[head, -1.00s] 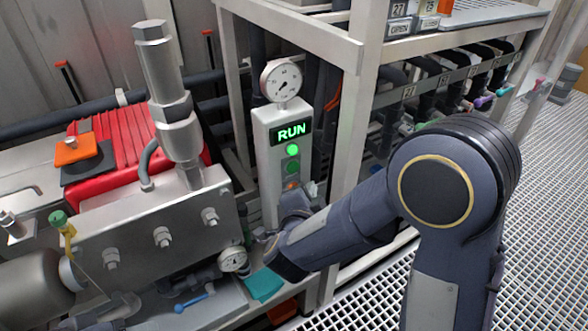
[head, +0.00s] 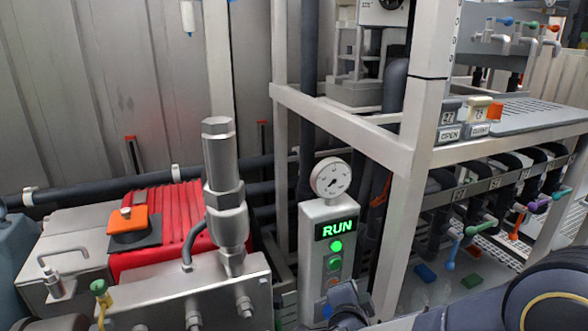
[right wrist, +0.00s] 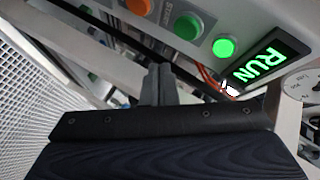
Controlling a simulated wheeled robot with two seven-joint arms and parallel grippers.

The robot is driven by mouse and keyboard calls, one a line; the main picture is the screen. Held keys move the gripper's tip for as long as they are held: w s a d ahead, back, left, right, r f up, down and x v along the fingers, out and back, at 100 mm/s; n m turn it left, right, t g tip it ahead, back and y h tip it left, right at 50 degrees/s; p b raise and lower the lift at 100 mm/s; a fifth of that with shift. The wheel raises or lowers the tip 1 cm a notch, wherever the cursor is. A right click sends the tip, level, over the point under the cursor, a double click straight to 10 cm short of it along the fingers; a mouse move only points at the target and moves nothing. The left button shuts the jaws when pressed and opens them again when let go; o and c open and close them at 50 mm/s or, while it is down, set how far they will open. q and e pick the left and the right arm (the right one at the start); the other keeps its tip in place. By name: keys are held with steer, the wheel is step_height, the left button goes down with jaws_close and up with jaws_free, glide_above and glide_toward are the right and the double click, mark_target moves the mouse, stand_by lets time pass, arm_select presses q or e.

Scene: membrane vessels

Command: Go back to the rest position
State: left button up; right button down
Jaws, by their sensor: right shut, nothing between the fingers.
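My right gripper (right wrist: 158,78) shows in the right wrist view with its fingers together and nothing between them. It is beside the grey control box, apart from the buttons as far as I can see. In the head view my right wrist covers the lower front of the control box (head: 313,270). The box has a lit RUN display (head: 337,228), a lit green lamp (head: 336,246), a darker green button (head: 334,263) and an orange button below. These also show in the right wrist view, with the display (right wrist: 258,65) at the right. My left gripper is out of view.
A round gauge (head: 330,178) tops the box. A steel pump block (head: 190,298) with a red ribbed cover (head: 170,222) stands left of it. A white frame post (head: 408,190) and a shelf with piping and coloured valve handles stand to the right.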

steer(key=s+d+r+n+g+y, duration=0.1)
steer(key=s+r+n+g+y, duration=0.1)
steer(key=s+r+n+y, duration=0.45)
steer(key=s+d+f+n+g+y, duration=0.1)
steer(key=s+d+f+n+g, duration=0.2)
steer(key=s, duration=0.6)
steer(key=s+d+f+n+g+y, duration=0.15)
steer(key=s+n, duration=0.25)
steer(key=s, duration=0.6)
step_height(320, 180, up, 13)
steer(key=g+h+p, duration=0.1)
steer(key=p, duration=1.3)
steer(key=shift+s+d, duration=0.35)
steer(key=shift+d, duration=0.1)
